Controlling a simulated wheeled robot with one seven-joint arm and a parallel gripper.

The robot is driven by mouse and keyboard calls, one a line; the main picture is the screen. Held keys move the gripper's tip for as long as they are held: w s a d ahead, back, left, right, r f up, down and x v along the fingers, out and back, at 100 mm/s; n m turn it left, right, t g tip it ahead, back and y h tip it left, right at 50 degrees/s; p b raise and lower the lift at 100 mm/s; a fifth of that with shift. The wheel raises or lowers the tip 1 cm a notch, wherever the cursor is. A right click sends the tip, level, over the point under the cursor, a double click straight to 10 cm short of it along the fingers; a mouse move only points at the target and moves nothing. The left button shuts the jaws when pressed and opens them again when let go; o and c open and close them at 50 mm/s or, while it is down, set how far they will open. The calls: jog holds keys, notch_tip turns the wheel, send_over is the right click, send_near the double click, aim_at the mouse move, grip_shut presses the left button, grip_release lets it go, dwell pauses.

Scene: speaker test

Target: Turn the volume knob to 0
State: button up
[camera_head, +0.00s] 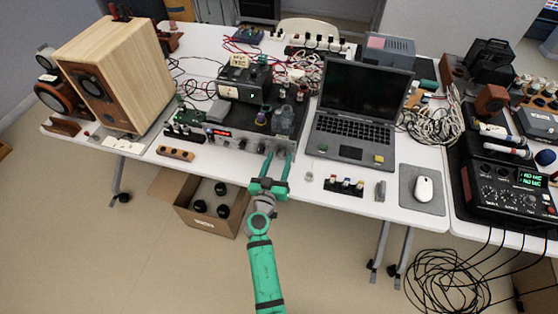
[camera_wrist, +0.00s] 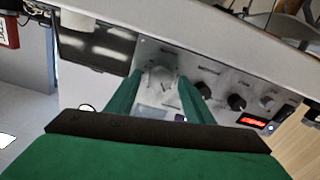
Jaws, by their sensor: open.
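A silver amplifier (camera_head: 228,137) with a red display stands on the white table, its front panel (camera_wrist: 215,75) facing my arm. In the wrist view a large silver knob (camera_wrist: 161,77) sits on this panel, apparently the volume knob; its label is too blurred to read. My green gripper (camera_head: 278,157) is open in front of the panel's right part. In the wrist view its fingertips (camera_wrist: 161,80) lie either side of the silver knob. I cannot tell whether they touch it. The knob's pointer cannot be made out, and in the head view the fingers partly cover this area.
Smaller black knobs (camera_wrist: 236,102) and a red display (camera_wrist: 254,122) share the panel. A laptop (camera_head: 350,140) stands right of the gripper, a wooden speaker (camera_head: 125,65) at left. A cardboard box (camera_head: 205,222) is on the floor below.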

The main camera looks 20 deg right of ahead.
jog(key=shift+w, duration=0.1)
jog(key=c, duration=1.1)
jog(key=shift+o, duration=0.2)
jog(key=shift+n, duration=0.3)
